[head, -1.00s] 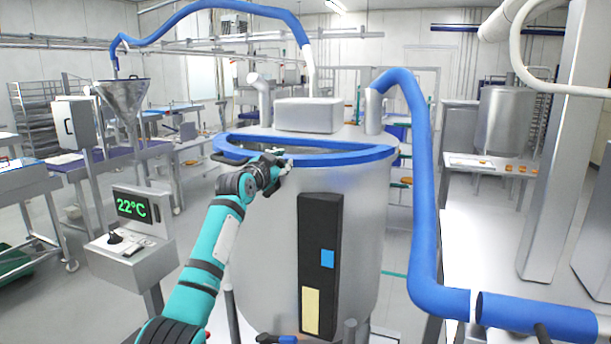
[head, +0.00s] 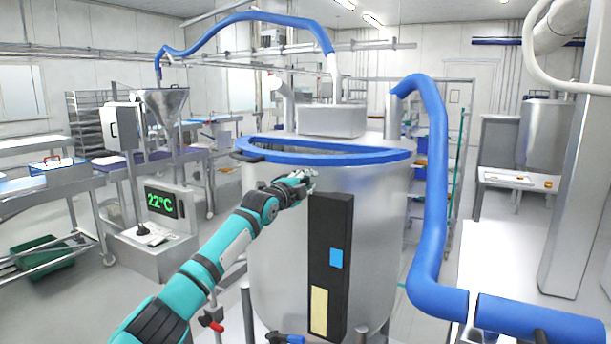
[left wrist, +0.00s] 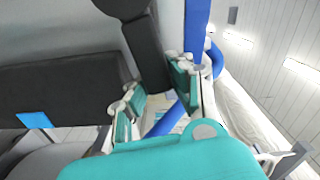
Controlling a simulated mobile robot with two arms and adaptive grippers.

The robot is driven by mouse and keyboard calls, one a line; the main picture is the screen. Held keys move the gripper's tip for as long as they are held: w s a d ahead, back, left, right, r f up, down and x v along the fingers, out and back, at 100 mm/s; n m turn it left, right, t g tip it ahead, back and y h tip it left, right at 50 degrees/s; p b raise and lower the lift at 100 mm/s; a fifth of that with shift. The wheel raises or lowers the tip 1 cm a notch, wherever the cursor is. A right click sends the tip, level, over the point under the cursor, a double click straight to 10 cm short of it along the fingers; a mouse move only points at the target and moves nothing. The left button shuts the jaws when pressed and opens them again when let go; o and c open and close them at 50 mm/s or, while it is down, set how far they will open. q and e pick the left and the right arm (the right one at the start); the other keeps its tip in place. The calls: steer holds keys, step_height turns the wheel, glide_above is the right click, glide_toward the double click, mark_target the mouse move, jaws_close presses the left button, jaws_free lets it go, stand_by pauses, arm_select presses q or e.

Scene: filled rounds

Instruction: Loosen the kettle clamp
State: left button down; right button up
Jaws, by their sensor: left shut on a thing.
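The steel kettle (head: 280,240) stands in the middle of the head view with a blue rim (head: 340,158) around its top. My left gripper (head: 308,181) is at the kettle's front, just below the rim and above the black panel. In the left wrist view, the dark clamp handle (left wrist: 148,50) runs in between the gripper's teal finger pads (left wrist: 158,96), and the gripper is shut on it. The blue rim shows close by in that view (left wrist: 197,30). My right gripper is out of view.
A thick blue hose (head: 432,200) runs down the kettle's right side. A black panel (head: 331,260) is on the kettle's front. A display post reading 22°C (head: 160,203) and a steel funnel (head: 166,103) stand at left. Valve handles sit low near the kettle's base.

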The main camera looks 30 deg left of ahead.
arm_select(q)
steer(key=shift+d+f+m+p, duration=0.1)
steer(key=shift+f+m+p, duration=0.25)
steer(key=shift+f+m, duration=0.75)
steer(key=c, duration=1.1)
jaws_free()
steer(key=shift+c, duration=0.2)
steer(key=shift+r, duration=0.15)
steer(key=s, duration=1.2)
steer(key=shift+a, duration=0.2)
